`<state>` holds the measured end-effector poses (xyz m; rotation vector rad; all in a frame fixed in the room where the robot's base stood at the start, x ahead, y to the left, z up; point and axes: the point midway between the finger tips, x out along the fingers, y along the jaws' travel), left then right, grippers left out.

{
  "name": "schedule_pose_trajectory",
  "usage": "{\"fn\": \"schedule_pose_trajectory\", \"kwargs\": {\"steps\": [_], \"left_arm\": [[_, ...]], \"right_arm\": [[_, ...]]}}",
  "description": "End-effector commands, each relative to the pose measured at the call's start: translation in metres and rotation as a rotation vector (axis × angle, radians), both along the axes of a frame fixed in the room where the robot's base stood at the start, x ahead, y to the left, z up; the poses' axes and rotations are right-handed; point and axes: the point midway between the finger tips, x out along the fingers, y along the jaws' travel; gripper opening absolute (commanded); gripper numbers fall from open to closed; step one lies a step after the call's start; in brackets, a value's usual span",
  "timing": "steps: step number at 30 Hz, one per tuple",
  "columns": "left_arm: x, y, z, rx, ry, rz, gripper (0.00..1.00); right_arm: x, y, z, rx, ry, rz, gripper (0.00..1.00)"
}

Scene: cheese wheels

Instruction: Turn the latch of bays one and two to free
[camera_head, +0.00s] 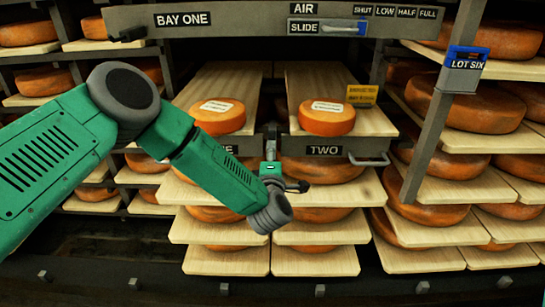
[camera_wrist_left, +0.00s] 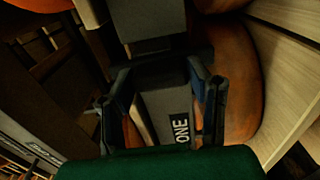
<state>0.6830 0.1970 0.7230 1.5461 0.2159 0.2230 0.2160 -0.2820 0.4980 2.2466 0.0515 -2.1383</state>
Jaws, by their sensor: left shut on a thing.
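My left gripper (camera_head: 272,172) is at the front of the racks, between the board fronts labelled ONE (camera_head: 243,173) and TWO (camera_head: 325,150). It is shut on a small part at the right end of bay one's front, apparently its latch; my gripper hides most of it. In the left wrist view the two fingers (camera_wrist_left: 162,108) stand on either side of the grey front with the ONE label (camera_wrist_left: 181,131). A grey bar-like fitting (camera_head: 372,161) sits at the right end of the TWO front. My right gripper is not in view.
Cheese wheels with white labels rest on board one (camera_head: 217,116) and board two (camera_head: 327,117). A yellow card (camera_head: 362,94) stands by board two. A blue LOT SIX tag (camera_head: 466,57) is on the right upright. Loaded shelves crowd both sides.

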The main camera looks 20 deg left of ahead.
Motion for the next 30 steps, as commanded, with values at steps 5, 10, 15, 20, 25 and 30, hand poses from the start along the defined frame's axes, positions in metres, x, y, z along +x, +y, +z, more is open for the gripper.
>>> {"fn": "schedule_pose_trajectory", "kwargs": {"steps": [5, 10, 15, 20, 25, 30], "left_arm": [[-0.003, 0.001, -0.007, -0.002, 0.014, 0.002, 0.16], [-0.002, 0.001, -0.006, -0.001, 0.012, 0.001, 0.66], [-0.001, 0.000, -0.003, -0.001, 0.007, 0.001, 0.66], [-0.006, -0.001, -0.003, -0.001, 0.006, 0.000, 0.66], [-0.031, -0.009, -0.003, -0.001, 0.008, -0.003, 0.66], [-0.067, -0.019, -0.004, -0.001, 0.011, -0.003, 0.66]], "right_arm": [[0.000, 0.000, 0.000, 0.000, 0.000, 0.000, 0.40], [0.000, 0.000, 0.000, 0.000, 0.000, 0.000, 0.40], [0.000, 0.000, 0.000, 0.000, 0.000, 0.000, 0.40], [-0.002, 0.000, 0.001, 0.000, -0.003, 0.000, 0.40], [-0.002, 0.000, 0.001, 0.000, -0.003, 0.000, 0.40], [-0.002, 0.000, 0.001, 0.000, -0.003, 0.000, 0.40]]}}
